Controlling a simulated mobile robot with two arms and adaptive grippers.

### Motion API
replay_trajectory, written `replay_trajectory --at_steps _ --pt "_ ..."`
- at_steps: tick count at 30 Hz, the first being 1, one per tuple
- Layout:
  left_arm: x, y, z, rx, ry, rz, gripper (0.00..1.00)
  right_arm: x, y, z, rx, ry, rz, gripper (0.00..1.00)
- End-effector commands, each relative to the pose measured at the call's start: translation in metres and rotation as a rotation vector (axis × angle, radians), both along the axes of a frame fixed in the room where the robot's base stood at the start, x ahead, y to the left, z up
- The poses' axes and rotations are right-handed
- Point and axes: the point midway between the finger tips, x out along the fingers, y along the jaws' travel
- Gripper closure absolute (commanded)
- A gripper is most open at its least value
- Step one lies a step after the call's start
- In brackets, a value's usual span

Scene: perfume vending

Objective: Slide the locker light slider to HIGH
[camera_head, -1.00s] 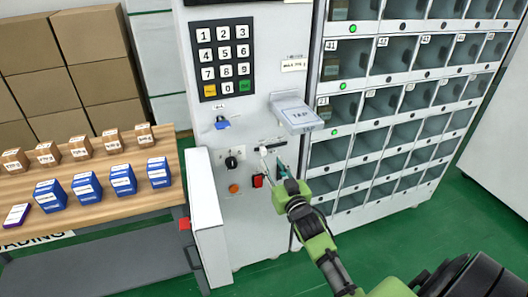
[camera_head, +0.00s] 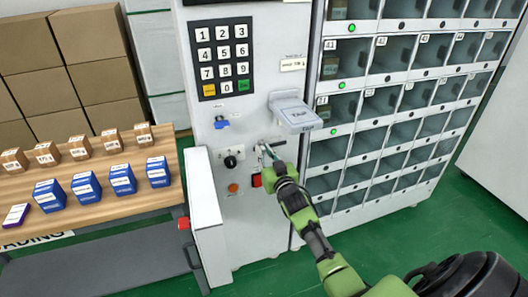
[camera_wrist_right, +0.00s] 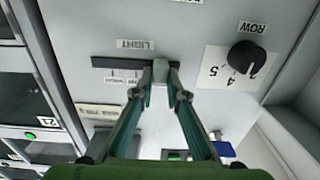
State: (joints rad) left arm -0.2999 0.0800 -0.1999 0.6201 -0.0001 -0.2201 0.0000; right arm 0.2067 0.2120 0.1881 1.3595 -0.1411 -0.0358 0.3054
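The light slider's grey knob (camera_wrist_right: 160,71) sits at the right end of its dark track (camera_wrist_right: 118,64) in the right wrist view, by the upside-down LIGHT label (camera_wrist_right: 135,45). In the head view the track (camera_head: 279,143) is on the white machine panel, with the knob at its left end. My right gripper (camera_wrist_right: 160,78) has its fingertips close together on both sides of the knob and appears shut on it. It also shows in the head view (camera_head: 268,152), partly hiding the knob. The small track labels are too blurred to read. My left gripper is not in view.
A TAP pad (camera_head: 295,113) juts out just above the slider. A black ROW knob (camera_head: 231,162), an orange button (camera_head: 233,188) and a red switch (camera_head: 256,181) are nearby. The keypad (camera_head: 221,59) is higher up; lockers (camera_head: 345,150) stand to the right.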

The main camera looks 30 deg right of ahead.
Motion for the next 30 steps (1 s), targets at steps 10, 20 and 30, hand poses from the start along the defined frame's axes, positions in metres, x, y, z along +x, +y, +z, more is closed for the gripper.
replay_trajectory --at_steps 10,20,30 --pt "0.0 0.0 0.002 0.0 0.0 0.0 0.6 -0.004 -0.016 0.001 -0.004 0.001 -0.001 1.0" --pt "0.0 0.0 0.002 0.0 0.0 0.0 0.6 -0.017 -0.069 0.0 -0.003 0.002 -0.001 1.0" --pt "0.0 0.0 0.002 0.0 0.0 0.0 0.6 -0.018 -0.074 0.001 -0.001 0.0 -0.003 1.0"
